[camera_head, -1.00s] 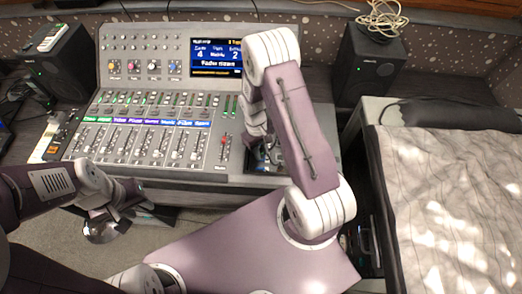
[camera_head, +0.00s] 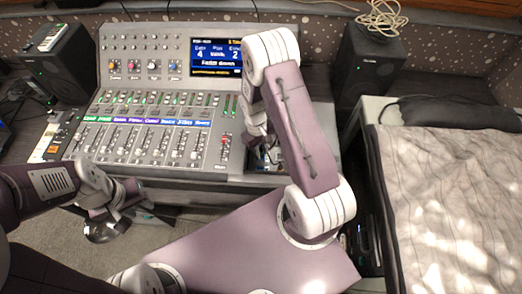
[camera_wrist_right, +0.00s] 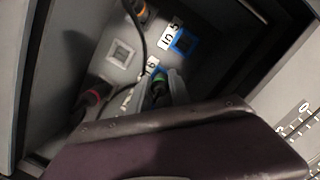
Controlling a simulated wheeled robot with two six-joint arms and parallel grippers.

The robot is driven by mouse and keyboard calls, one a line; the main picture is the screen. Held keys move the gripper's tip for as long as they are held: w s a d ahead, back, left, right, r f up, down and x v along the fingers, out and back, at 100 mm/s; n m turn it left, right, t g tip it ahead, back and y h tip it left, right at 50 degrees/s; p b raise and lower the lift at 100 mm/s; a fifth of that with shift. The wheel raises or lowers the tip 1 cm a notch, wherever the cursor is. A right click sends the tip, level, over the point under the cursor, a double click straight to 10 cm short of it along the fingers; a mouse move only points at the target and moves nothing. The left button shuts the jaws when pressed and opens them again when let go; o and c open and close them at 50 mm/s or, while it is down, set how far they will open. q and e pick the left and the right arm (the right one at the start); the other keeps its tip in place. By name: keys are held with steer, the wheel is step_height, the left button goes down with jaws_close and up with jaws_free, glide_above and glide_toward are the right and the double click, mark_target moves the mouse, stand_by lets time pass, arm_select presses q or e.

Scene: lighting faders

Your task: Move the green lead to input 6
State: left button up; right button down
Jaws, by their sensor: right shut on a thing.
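The green lead's plug (camera_wrist_right: 158,88), with a green ring, is at a blue-edged socket beside a label that reads 6 in the right wrist view. My right gripper (camera_wrist_right: 166,88) is shut on this plug; its fingers partly hide the plug and the socket, so I cannot tell how deep the plug sits. In the head view my right gripper (camera_head: 264,158) is over the recess at the console's right end, mostly hidden by my arm. My left gripper (camera_head: 104,232) hangs in front of the console's left side, away from the leads; its jaws are unclear.
The right wrist view shows an empty blue-edged socket (camera_wrist_right: 184,42), an empty grey socket (camera_wrist_right: 120,53), an orange-ringed plug (camera_wrist_right: 139,10) and a pink-ringed plug (camera_wrist_right: 92,97). Dark recess walls close in around them. The mixing console (camera_head: 150,165) and its faders lie left of my right arm.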

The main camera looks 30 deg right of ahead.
steer(key=shift+s+f, duration=0.15)
steer(key=c, duration=1.1)
jaws_free()
steer(key=shift+s, duration=0.1)
steer(key=r, duration=0.3)
steer(key=w+r, duration=0.1)
steer(key=r, duration=0.5)
steer(key=shift+w+a+r, duration=0.15)
steer(key=shift+w+a, duration=0.05)
steer(key=shift+w, duration=0.2)
